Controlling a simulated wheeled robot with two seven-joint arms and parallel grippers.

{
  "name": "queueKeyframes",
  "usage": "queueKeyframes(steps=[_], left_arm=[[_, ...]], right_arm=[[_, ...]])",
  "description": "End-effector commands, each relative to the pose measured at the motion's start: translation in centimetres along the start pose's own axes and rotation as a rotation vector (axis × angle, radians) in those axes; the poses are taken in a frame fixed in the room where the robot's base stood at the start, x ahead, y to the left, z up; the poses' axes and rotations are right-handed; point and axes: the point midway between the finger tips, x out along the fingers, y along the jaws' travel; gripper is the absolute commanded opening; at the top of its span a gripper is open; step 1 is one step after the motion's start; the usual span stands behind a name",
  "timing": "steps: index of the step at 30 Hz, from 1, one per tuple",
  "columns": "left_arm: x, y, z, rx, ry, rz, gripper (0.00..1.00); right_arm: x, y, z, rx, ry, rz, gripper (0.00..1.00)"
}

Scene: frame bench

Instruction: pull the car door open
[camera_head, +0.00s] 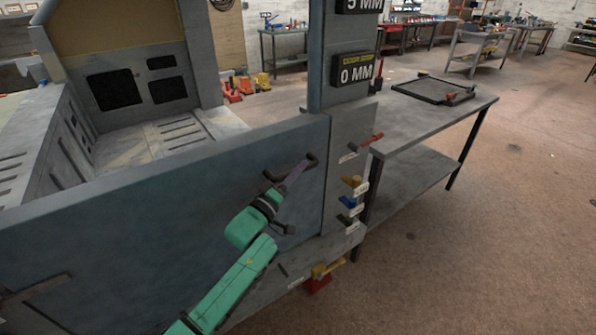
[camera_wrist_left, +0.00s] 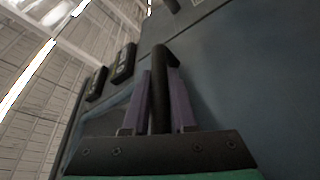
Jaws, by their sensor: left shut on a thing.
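The car door (camera_head: 150,215) is a large blue-grey panel across the left and middle of the head view. Its dark bar handle (camera_head: 310,160) is near the door's right edge; it also shows in the left wrist view (camera_wrist_left: 162,75). My left gripper (camera_head: 293,177), on a green arm, reaches up to the handle. In the left wrist view its two purple fingers (camera_wrist_left: 160,100) stand on either side of the dark bar, shut on it. The door's right edge lies along the grey post, with no clear gap visible. My right gripper is not in view.
A grey post (camera_head: 345,140) with signs reading "5 MM" and "0 MM" and several coloured clamps stands right of the door. A grey workbench (camera_head: 425,120) with a black frame (camera_head: 433,88) on it stands beyond. The floor (camera_head: 480,240) at right is clear.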

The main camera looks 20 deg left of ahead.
Motion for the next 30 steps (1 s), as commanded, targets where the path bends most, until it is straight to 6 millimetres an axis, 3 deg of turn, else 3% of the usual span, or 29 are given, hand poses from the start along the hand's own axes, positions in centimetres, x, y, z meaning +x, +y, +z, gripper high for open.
queueKeyframes(steps=[20,26,30], left_arm=[[-0.2,0.4,0.5,-0.003,-0.010,0.003,0.00],[-1.5,2.3,2.9,-0.017,-0.055,0.026,0.00],[-3.3,4.7,5.8,-0.032,-0.111,0.056,0.00]], right_arm=[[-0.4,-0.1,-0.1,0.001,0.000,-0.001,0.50],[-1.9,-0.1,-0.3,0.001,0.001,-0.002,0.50],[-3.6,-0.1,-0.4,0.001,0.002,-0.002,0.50]])
